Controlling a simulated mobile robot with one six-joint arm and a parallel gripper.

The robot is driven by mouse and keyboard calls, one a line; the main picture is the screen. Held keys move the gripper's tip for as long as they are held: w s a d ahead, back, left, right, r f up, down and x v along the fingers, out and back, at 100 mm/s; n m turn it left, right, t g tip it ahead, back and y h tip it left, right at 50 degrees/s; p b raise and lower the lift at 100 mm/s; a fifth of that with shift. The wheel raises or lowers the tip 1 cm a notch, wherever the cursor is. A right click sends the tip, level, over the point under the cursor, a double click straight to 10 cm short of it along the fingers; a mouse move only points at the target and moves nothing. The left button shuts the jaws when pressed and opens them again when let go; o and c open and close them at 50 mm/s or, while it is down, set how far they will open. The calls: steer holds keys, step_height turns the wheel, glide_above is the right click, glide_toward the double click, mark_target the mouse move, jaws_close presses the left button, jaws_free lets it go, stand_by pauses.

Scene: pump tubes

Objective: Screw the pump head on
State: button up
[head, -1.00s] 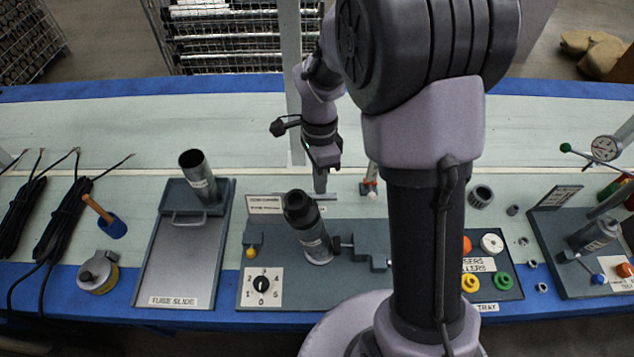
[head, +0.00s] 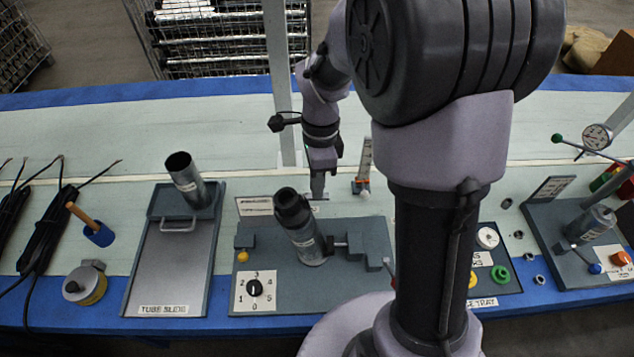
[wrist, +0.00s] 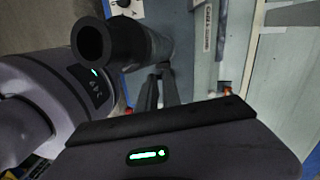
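The dark pump head (head: 292,203) sits on top of a grey labelled tube (head: 308,243) in the clamp fixture (head: 355,241). I cannot tell how far it is screwed on. In the wrist view the pump head (wrist: 92,43) points its open round end toward the camera. My gripper (head: 317,193) hangs behind and slightly right of the pump head in the head view, apparently apart from it. In the wrist view the fingers of my gripper (wrist: 157,80) point toward the side of the dark cylinder.
A numbered dial (head: 255,288) is at the fixture's front left. The tube slide (head: 172,265) with another tube (head: 188,180) stands left. A small parts tray (head: 497,272) and a gauge station (head: 590,245) are right. Open bench lies behind my gripper.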

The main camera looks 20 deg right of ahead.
steer(key=w+a+f+n+h+p, duration=0.1)
steer(key=w+a+n+h+p, duration=0.1)
steer(key=a+n+p, duration=0.3)
steer(key=w+a+n+g+h+p, duration=0.1)
steer(key=a+n+p, duration=0.4)
steer(key=n, duration=0.8)
steer(key=shift+w+a+f+h+p, duration=0.15)
steer(key=shift+w+f+h+p, duration=0.2)
steer(key=shift+h+p, duration=0.6)
steer(key=o, duration=0.5)
steer(key=shift+o, duration=0.2)
